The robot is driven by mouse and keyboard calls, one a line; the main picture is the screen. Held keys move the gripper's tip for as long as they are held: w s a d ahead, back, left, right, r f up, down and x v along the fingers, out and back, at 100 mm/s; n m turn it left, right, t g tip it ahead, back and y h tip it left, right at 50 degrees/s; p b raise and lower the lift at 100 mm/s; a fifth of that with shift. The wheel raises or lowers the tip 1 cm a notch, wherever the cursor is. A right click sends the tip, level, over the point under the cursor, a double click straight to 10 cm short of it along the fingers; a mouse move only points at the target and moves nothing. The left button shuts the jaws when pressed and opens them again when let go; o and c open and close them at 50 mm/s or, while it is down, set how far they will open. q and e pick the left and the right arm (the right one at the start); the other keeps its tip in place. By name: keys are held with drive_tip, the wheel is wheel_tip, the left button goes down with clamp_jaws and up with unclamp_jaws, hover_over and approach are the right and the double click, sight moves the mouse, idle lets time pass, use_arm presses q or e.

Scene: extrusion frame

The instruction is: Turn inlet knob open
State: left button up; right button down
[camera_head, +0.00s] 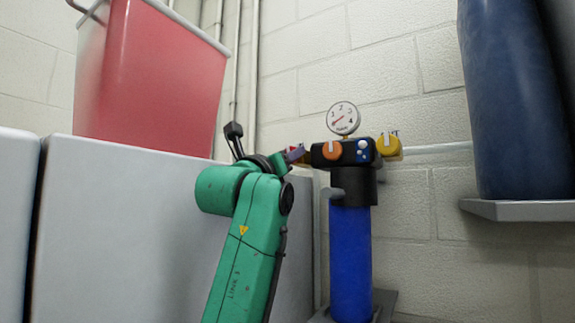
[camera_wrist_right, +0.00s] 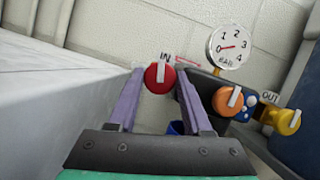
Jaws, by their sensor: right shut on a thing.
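The red inlet knob (camera_wrist_right: 159,77), marked IN and with a white bar across its face, sits at the left end of the dark valve head (camera_wrist_right: 205,88). In the right wrist view the bar stands nearly upright. My right gripper (camera_wrist_right: 159,72) has a purple finger on each side of the red knob and is shut on it. In the head view my green right arm comes up from below, and its gripper (camera_head: 294,154) covers most of the knob. The valve head (camera_head: 343,152) tops a blue filter cylinder (camera_head: 350,262). My left gripper is not in view.
An orange knob (camera_head: 332,150) and a yellow knob (camera_head: 388,147), marked OUT, lie to the right. A pressure gauge (camera_head: 343,118) stands above. A grey cabinet (camera_head: 130,215) with a red bin (camera_head: 150,85) is at left.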

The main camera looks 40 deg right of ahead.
drive_tip(key=shift+s+d+r+n+t+y+b, duration=0.1)
drive_tip(key=shift+n+t+y+b, duration=0.75)
drive_tip(key=shift+n, duration=2.2)
drive_tip(key=shift+s+a+r+n+t+y+b, duration=0.15)
drive_tip(key=shift+n+y+b, duration=0.25)
drive_tip(key=shift+n+y, duration=1.85)
drive_tip(key=shift+w+d+r+n+t+y+b, duration=0.15)
drive_tip(key=shift+n+t+y+b, duration=0.3)
drive_tip(key=shift+n, duration=3.45)
drive_tip(key=shift+s+f, duration=0.1)
drive_tip(key=shift+c, duration=1.7)
unclamp_jaws()
